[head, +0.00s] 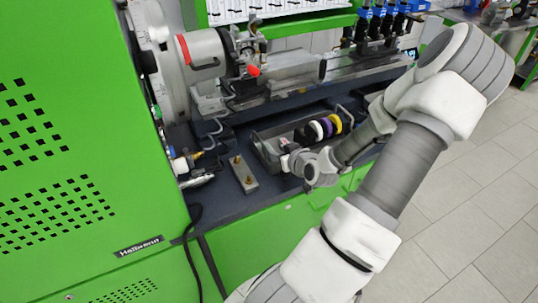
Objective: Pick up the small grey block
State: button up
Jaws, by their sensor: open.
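The small grey block (244,178) lies on the dark bench top near its front edge, left of the middle.
The grey tray (262,150) holds black, white, yellow and purple rings. A tall green cabinet (75,150) stands close on the left. Metal fittings (190,165) lie left of the block. A pump rig with a rail (355,70) is behind. Some bare bench lies around the block.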

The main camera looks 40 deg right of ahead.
jog(key=shift+a+x, duration=0.15)
jog(key=shift+x, duration=1.4)
jog(key=shift+a+x, duration=0.1)
jog(key=shift+x, duration=1.45)
jog(key=shift+f, duration=0.15)
grip_shut()
